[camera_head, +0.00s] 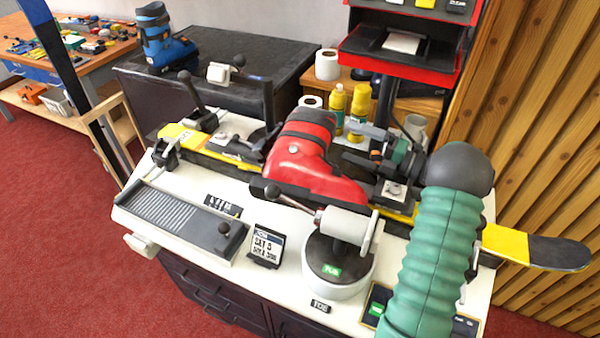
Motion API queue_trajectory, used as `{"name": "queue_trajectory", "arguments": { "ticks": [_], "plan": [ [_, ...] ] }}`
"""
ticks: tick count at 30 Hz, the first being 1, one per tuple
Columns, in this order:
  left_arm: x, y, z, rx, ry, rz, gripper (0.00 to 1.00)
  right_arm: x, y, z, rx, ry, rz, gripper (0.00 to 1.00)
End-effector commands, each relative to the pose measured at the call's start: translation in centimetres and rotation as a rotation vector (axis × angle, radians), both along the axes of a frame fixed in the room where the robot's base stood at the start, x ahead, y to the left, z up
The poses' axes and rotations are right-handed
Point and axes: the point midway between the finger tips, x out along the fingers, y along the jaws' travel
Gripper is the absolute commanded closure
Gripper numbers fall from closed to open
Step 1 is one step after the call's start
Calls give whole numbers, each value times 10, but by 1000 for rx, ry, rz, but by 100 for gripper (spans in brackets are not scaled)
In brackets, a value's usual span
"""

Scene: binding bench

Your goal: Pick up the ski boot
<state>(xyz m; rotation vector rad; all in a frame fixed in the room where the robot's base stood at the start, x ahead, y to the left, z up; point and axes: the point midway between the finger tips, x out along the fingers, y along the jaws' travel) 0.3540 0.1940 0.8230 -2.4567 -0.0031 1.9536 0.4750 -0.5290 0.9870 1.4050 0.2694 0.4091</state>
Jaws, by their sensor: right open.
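A red ski boot (312,165) with black bands stands on the white-topped bench (185,200), over a yellow and black ski (505,244). A blue ski boot (163,45) stands on a black cabinet at the back left. My right arm comes in from the lower right in a green sleeve. My right gripper (356,146) is just right of the red boot's upper part, open, with its fingers pointing left at it. I cannot tell whether they touch the boot. My left gripper is not in view.
A round grey device with a lever (340,262) stands in front of the red boot. Clamps hold the ski. Yellow bottles (358,108), paper rolls and a red-black stand are behind.

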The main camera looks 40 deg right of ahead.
Motion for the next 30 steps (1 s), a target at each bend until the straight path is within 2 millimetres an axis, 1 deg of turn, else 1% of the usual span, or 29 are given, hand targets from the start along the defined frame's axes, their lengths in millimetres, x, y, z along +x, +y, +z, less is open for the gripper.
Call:
{"name": "queue_trajectory", "arguments": {
  "ticks": [1,4,10,16,22,25,30],
  "plan": [
    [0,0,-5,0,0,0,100,1,1,-5,-1,-1,1,0],
    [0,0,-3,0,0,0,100,10,6,-1,-1,-3,2,0],
    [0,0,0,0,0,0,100,48,24,1,-1,-1,2,0],
    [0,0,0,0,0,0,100,70,35,1,1,0,1,0],
    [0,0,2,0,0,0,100,101,52,2,-1,-2,1,0],
    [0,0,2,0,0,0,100,107,55,2,-1,0,0,0],
    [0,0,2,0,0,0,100,107,54,2,-1,-1,-1,0]
  ]
}}
